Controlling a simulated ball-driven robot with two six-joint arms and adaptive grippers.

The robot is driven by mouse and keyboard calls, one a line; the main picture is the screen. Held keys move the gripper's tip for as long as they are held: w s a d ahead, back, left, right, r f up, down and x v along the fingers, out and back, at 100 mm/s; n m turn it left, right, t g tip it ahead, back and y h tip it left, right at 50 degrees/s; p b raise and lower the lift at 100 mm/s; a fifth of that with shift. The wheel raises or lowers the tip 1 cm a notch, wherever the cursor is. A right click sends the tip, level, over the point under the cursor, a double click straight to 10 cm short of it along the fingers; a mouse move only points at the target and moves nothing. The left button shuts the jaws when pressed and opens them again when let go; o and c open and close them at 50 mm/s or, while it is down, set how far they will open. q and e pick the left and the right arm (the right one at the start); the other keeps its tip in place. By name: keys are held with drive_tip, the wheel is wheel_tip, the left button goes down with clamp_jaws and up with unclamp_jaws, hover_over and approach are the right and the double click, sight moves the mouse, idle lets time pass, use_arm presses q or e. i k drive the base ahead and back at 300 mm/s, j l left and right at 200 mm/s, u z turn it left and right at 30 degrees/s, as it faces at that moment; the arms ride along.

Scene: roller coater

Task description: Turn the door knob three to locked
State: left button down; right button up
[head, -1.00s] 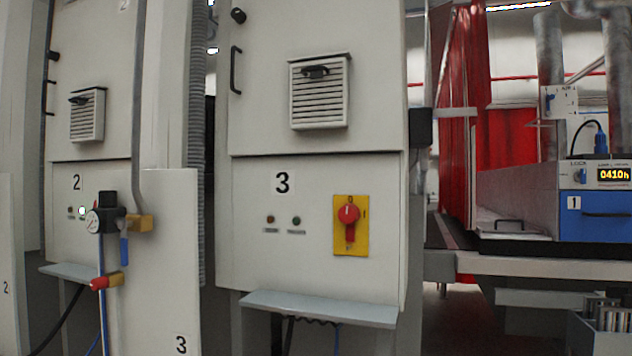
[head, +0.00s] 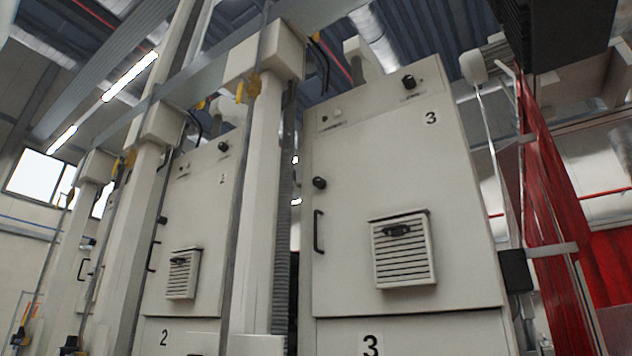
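Cabinet three (head: 395,170) stands right of the middle in the head view, with a "3" at its top right and another on its lower panel. Its closed upper door has a small round black knob (head: 319,183) at the left edge, above a black bar handle (head: 318,232). Another black knob (head: 409,82) sits on the top panel below the upper edge. The knob positions are too small to read. Neither of my grippers is in view.
A louvred vent (head: 403,250) juts from the door. Cabinet two (head: 196,220) stands to the left behind a pale post (head: 258,200). A red curtain (head: 560,200) hangs to the right. Ceiling beams and ducts are above.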

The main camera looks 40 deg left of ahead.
sight(318, 182)
drive_tip(key=u, duration=1.2)
